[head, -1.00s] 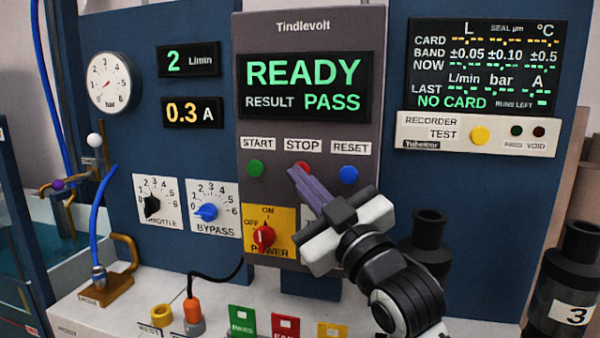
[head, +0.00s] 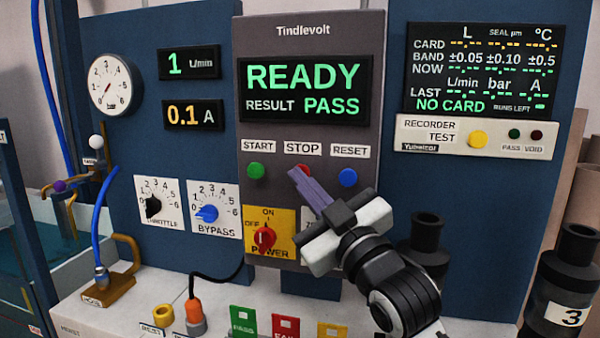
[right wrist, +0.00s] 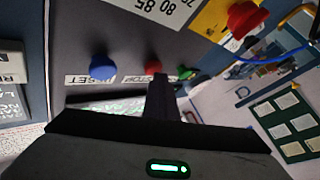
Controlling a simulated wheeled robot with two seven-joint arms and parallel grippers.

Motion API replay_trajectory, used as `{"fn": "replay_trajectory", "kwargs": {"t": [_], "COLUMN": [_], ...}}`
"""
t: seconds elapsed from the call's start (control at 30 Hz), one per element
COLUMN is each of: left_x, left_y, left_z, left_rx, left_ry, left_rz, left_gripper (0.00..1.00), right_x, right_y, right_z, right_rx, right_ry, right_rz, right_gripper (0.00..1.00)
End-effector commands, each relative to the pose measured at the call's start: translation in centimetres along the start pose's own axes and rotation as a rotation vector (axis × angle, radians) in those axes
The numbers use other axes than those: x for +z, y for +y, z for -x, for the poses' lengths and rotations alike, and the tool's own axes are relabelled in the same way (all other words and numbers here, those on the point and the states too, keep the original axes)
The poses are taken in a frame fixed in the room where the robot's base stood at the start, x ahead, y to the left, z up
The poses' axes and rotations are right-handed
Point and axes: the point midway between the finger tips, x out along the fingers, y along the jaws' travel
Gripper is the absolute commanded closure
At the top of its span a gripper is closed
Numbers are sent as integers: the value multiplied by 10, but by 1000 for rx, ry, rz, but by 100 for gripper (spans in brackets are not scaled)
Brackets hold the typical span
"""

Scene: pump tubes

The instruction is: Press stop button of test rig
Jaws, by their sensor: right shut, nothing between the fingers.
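The test rig (head: 310,30) has a grey panel with a green start button (head: 256,171), a red stop button (head: 298,168) and a blue reset button (head: 348,177). My right gripper (head: 294,172) is shut and empty. Its fingertips lie over the stop button in the head view and hide most of it; I cannot tell whether they touch. In the right wrist view the red stop button (right wrist: 152,67) shows just past the fingertips. The display (head: 305,88) reads READY, RESULT PASS. My left gripper is not in view.
A red power knob (head: 265,238) on a yellow plate sits below the buttons. Throttle (head: 153,205) and bypass (head: 207,213) knobs are to its left. A black cylinder marked 3 (head: 565,290) stands at the right. A blue hose (head: 103,210) is at the left.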

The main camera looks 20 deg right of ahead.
Motion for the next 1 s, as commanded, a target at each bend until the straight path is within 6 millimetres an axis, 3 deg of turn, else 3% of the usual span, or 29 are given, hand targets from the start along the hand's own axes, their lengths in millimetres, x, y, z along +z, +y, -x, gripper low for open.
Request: {"fn": "replay_trajectory", "kwargs": {"t": [0.17,0.7,1.0], "left_x": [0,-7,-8], "left_y": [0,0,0], "left_z": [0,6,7], "left_rx": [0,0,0], "left_ry": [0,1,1], "left_rz": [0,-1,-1], "left_gripper": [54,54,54], "right_x": [2,-25,-29], "right_y": [4,-26,-30], "right_z": [0,36,42], "right_rx": [11,2,2], "right_ry": [-7,-4,-3], "right_rz": [6,1,1], "right_gripper": [100,100,100]}}
